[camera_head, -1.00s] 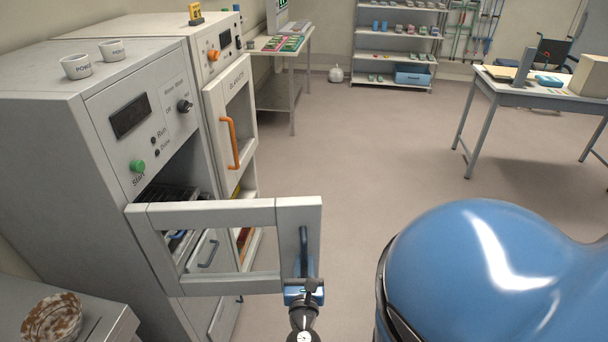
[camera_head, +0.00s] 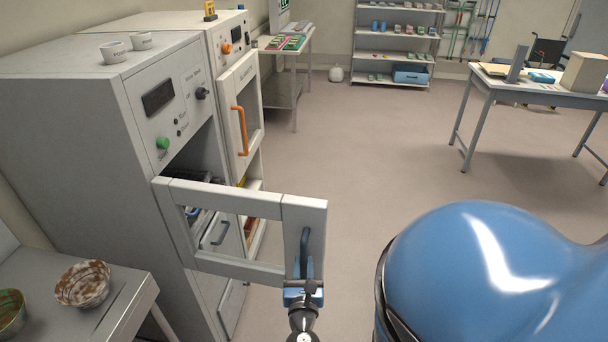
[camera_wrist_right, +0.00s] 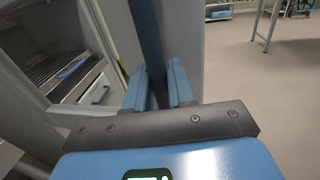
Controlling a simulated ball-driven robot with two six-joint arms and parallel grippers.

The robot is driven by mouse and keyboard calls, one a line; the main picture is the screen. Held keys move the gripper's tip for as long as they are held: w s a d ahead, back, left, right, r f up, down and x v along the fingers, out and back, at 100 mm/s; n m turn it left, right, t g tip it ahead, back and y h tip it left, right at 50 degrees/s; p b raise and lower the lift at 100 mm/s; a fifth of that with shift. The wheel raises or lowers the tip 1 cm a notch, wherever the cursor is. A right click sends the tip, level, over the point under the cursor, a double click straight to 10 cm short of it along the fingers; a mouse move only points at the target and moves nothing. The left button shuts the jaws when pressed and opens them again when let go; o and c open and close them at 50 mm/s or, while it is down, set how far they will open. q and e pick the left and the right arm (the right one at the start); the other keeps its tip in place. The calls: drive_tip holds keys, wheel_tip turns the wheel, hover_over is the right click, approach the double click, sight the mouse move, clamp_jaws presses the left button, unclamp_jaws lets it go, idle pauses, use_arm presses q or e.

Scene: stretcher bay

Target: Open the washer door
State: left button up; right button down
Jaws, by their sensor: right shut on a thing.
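The washer (camera_head: 120,150) is the grey cabinet at the left, with a green start button and a knob. Its framed door (camera_head: 230,267) stands swung out from the opening, with a dark blue bar handle (camera_head: 305,250) on its free edge. My right gripper (camera_head: 304,284) is shut on the lower part of this handle. The right wrist view shows its blue fingers (camera_wrist_right: 162,88) on both sides of the handle (camera_wrist_right: 152,40). Part of a dark rack shows inside the washer. My left gripper is out of view.
A second cabinet with an orange-handled door (camera_head: 241,130) stands beyond the washer. Two white cups (camera_head: 113,52) are on top of the washer. A side table (camera_head: 100,305) at the lower left holds a stained bowl (camera_head: 83,284).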

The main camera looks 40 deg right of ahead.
drive_tip(key=shift+w+r, duration=0.1)
drive_tip(key=c, duration=1.2)
unclamp_jaws()
drive_tip(key=shift+a, duration=0.1)
drive_tip(key=shift+c, duration=0.2)
drive_tip(key=shift+o, duration=0.6)
drive_tip(key=shift+a, duration=0.1)
drive_tip(key=shift+s+a, duration=0.15)
drive_tip(key=shift+s, duration=0.05)
drive_tip(key=b+v, duration=0.3)
drive_tip(key=v, duration=0.7)
